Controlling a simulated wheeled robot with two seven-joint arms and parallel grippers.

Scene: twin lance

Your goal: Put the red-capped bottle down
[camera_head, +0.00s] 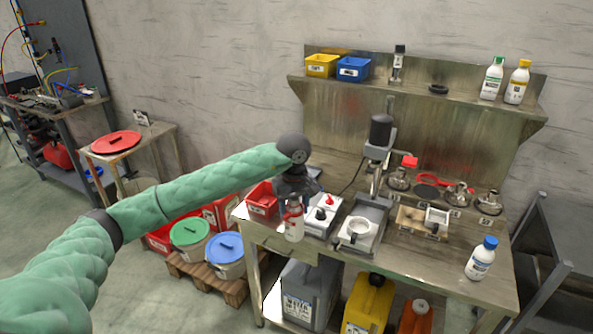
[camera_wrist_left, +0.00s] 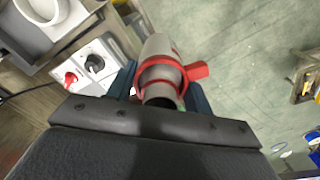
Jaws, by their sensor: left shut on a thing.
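The red-capped bottle (camera_head: 294,226) is pale grey-white with red at its top. It hangs below my left gripper (camera_head: 292,203) at the front left edge of the steel bench (camera_head: 390,262). In the left wrist view the bottle (camera_wrist_left: 160,48) has a red ring with a side tab and sits between the two blue fingers of my left gripper (camera_wrist_left: 160,88), which is shut on it. Floor shows behind the bottle there. I cannot tell whether its base touches anything. My right gripper is not in view.
A control box (camera_head: 321,214) with red and black knobs stands just right of the bottle. A red bin (camera_head: 262,199) is to its left. A blue-capped bottle (camera_head: 481,259) stands at the bench's right. Lidded buckets (camera_head: 226,255) are on a pallet below. The bench's front middle is clear.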

